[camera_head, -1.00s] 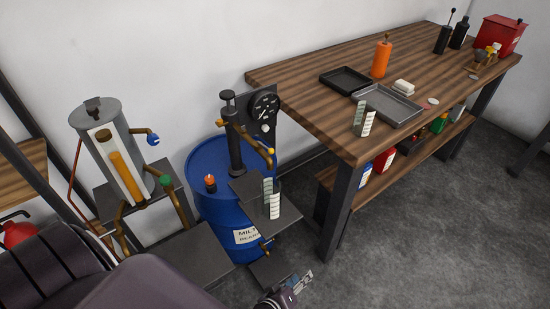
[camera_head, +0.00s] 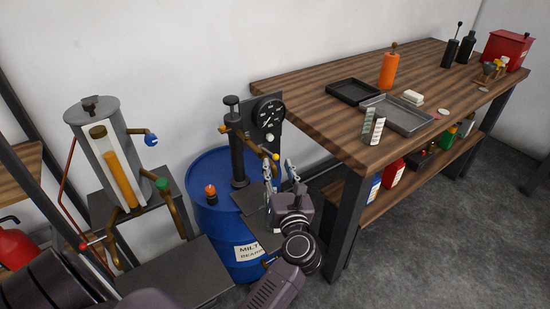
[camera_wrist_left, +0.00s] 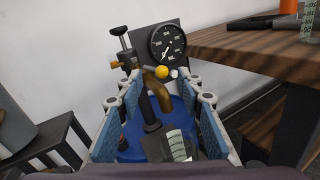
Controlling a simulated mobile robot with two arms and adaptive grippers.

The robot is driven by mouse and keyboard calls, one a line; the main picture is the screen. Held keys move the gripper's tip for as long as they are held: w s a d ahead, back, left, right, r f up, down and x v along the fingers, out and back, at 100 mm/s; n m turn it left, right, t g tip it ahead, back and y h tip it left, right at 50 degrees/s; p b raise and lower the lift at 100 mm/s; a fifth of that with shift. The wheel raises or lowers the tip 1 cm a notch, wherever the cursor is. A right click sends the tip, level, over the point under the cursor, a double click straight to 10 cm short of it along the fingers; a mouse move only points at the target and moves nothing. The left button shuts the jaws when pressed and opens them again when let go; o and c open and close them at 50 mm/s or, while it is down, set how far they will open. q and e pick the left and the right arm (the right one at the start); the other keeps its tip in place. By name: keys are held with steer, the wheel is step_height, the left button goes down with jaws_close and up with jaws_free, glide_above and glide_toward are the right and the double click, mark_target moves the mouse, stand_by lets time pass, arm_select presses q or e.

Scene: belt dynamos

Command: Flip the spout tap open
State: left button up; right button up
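The hand pump (camera_head: 236,150) stands upright on a blue drum, and a brass spout (camera_head: 252,143) with a yellow-ended tap (camera_head: 275,157) reaches out from it. In the left wrist view the brass spout (camera_wrist_left: 156,88) bends down, with the yellow knob (camera_wrist_left: 161,72) at its top. My left gripper (camera_head: 279,172) is open and empty, close to the spout's outer end. In the wrist view its padded fingers (camera_wrist_left: 160,106) stand wide on either side of the spout, with no clear contact. A graduated beaker (camera_wrist_left: 178,145) sits below; my gripper hides most of it in the head view. My right gripper is not in view.
The blue drum (camera_head: 218,225) carries a dial gauge (camera_head: 269,113) behind the spout. A wooden workbench (camera_head: 325,130) with trays, bottles and another beaker (camera_head: 373,126) stands close on the right. A grey cylinder dispenser (camera_head: 97,150) with blue and green taps stands left.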

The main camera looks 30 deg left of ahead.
mark_target(275, 158)
arm_select(q)
steer(key=x, duration=0.5)
steer(key=shift+r, duration=0.1)
jaws_close()
